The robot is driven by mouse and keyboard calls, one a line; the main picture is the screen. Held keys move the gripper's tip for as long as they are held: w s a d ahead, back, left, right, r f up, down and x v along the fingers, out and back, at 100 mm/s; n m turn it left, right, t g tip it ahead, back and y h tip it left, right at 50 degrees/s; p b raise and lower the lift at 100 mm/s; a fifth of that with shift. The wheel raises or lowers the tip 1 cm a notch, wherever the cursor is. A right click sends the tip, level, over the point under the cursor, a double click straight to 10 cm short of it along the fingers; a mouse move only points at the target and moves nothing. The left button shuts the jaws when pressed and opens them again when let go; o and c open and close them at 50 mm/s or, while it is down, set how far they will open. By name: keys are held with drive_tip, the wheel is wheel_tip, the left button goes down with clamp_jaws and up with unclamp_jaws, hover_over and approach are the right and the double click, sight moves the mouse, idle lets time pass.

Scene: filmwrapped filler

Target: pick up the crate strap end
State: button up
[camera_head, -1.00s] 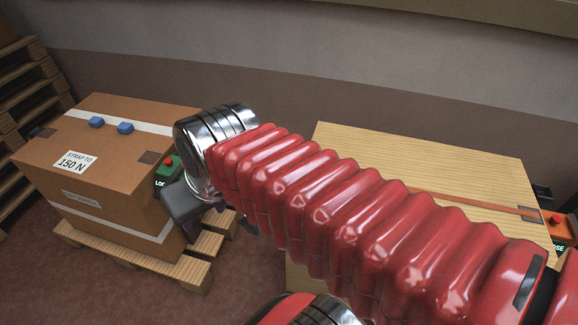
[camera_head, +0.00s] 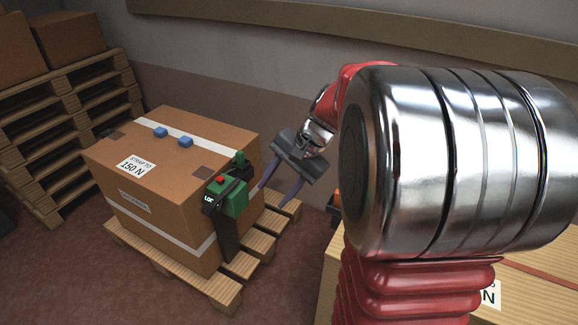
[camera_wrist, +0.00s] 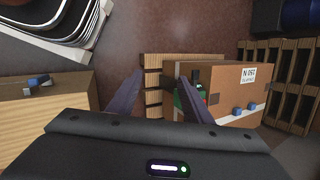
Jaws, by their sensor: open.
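A light wooden crate (camera_head: 325,285) is at the lower right of the head view, mostly hidden behind my arm. An orange strap (camera_head: 540,270) crosses its top; I cannot make out its end. In the wrist view the crate (camera_wrist: 60,110) is at the left, with a small grey and blue item (camera_wrist: 37,84) on top that I cannot identify. My gripper (camera_head: 275,195) is open and empty, in the air to the right of the cardboard box. Its fingers (camera_wrist: 163,95) point toward the box and pallet in the wrist view, apart from the crate.
The cardboard box (camera_head: 140,215) has white straps, blue blocks (camera_head: 185,141) and a green tool (camera_head: 235,197) on its right corner. It sits on a pallet (camera_head: 220,290). Stacked pallets (camera_head: 50,150) stand at the left.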

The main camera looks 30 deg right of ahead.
drive_tip(key=w+d+f+m+t+y, duration=0.15)
drive_tip(key=d+f+m, duration=0.25)
drive_tip(key=d, duration=0.4)
drive_tip(key=w+d+f+m+t+y, duration=0.15)
drive_tip(key=d+f+m, duration=0.25)
drive_tip(key=d, duration=0.4)
drive_tip(key=s+d+f+m+t, duration=0.1)
drive_tip(key=d+f+m, duration=0.2)
drive_tip(key=d, duration=0.3)
drive_tip(key=s+d+f+m+t+h, duration=0.1)
drive_tip(key=s+d+f+m+t, duration=0.1)
drive_tip(key=d+f+m, duration=0.1)
drive_tip(key=s+d+f+m+t, duration=0.1)
drive_tip(key=d+f+m, duration=0.1)
drive_tip(key=d+f, duration=0.3)
drive_tip(key=shift+s+d+f+m+h, duration=0.1)
drive_tip(key=shift+d+m+h, duration=0.05)
drive_tip(key=shift+d, duration=0.45)
drive_tip(key=shift+s+d+f+m+h, duration=0.1)
drive_tip(key=shift+s+d+f, duration=0.05)
drive_tip(key=shift+d, duration=0.45)
drive_tip(key=shift+s+d+f+m+h, duration=0.1)
drive_tip(key=shift+d+m+h, duration=0.05)
drive_tip(key=shift+d, duration=0.45)
drive_tip(key=shift+x, duration=4.3)
drive_tip(key=shift+w+r, duration=0.1)
drive_tip(key=shift+w, duration=0.05)
drive_tip(key=shift+x, duration=2.6)
